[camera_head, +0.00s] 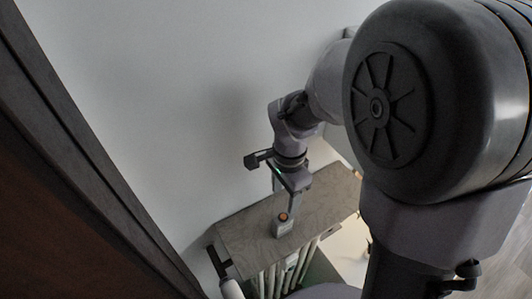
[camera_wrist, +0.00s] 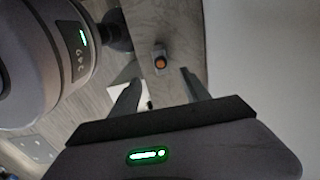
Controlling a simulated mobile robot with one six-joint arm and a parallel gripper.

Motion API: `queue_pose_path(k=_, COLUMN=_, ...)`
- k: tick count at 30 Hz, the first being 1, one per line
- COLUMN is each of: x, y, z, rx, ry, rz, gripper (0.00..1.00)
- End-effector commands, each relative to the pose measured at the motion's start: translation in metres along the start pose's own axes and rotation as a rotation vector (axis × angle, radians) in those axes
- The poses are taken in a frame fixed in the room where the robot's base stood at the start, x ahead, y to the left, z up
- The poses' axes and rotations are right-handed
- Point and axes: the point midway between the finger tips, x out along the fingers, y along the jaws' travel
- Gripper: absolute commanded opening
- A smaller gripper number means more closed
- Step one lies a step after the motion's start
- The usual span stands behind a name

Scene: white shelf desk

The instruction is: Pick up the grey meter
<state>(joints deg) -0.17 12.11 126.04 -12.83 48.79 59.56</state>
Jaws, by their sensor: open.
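The grey meter (camera_head: 283,229) is a small grey box with a round orange-brown top part. It stands on the wood-grained top (camera_head: 329,200) of the shelf desk. In the wrist view the meter (camera_wrist: 159,50) appears ahead of the fingers, roughly centred between them. My gripper (camera_head: 287,199) is above the desk top, close over the meter in the head view. Its two fingers (camera_wrist: 159,84) are spread apart with nothing between them. The exact height gap to the meter is hard to tell.
A plain pale wall (camera_head: 150,90) rises behind the desk. Several pale upright slats or items (camera_head: 272,279) show below the desk's front edge. A dark brown panel (camera_head: 70,190) stands at the left. The desk top around the meter looks clear.

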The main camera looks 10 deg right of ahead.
Motion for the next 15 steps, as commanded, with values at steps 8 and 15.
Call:
queue_pose_path(k=8, x=0.082, y=0.001, z=0.000, rx=-0.002, ry=-0.002, rz=0.004, gripper=0.55)
queue_pose_path(k=15, x=0.115, y=0.000, z=-0.001, rx=-0.002, ry=-0.002, rz=0.004, gripper=0.55)
